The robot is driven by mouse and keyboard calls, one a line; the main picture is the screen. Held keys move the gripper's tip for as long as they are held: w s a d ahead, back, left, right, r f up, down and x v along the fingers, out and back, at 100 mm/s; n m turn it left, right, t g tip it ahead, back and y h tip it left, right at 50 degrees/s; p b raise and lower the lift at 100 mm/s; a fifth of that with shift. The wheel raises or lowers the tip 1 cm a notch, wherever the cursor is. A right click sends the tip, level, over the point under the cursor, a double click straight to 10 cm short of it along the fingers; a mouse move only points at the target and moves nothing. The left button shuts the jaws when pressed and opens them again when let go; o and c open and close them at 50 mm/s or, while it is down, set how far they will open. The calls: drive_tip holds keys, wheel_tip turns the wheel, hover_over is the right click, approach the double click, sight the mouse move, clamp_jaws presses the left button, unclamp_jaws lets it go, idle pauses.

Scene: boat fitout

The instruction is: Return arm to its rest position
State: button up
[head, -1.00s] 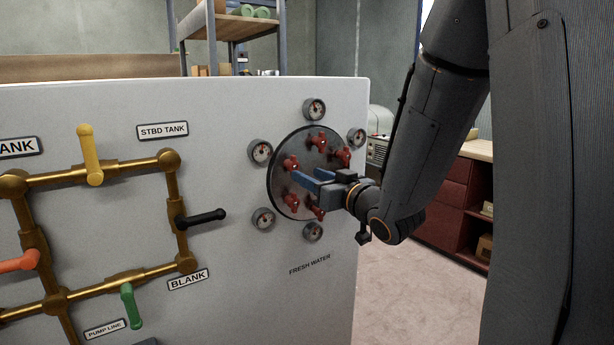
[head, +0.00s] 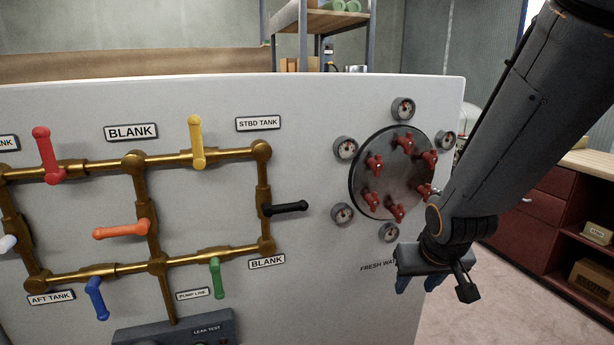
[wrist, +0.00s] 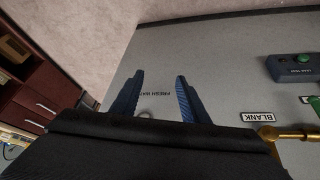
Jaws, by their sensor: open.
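My gripper (head: 416,284) hangs in front of the lower right part of the white panel, below the round manifold plate, with its blue fingers pointing down. In the wrist view my gripper (wrist: 158,95) has its two blue fingers apart with nothing between them. My arm comes in from the upper right of the head view and is bent at the wrist. The manifold plate (head: 360,190) carries several red valves (head: 397,213), and several small gauges ring it. The gripper and wrist partly cover the FRESH WATER label (head: 374,267) in the head view.
Brass piping (head: 215,156) with coloured levers, including a black lever (head: 285,209) and a green lever (head: 215,278), covers the panel's left. A leak test box (head: 180,330) sits at the bottom. A dark red cabinet (head: 535,235) stands behind right, with open floor (head: 480,310) between.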

drive_tip(key=s+a+g, duration=0.2)
drive_tip(key=s, duration=0.4)
drive_tip(key=s+a+f+g, duration=0.1)
drive_tip(key=s+g, duration=0.2)
drive_tip(key=s, duration=0.4)
drive_tip(key=shift+a+y+p, duration=0.3)
drive_tip(key=shift+a, duration=0.05)
drive_tip(key=shift+f, duration=0.1)
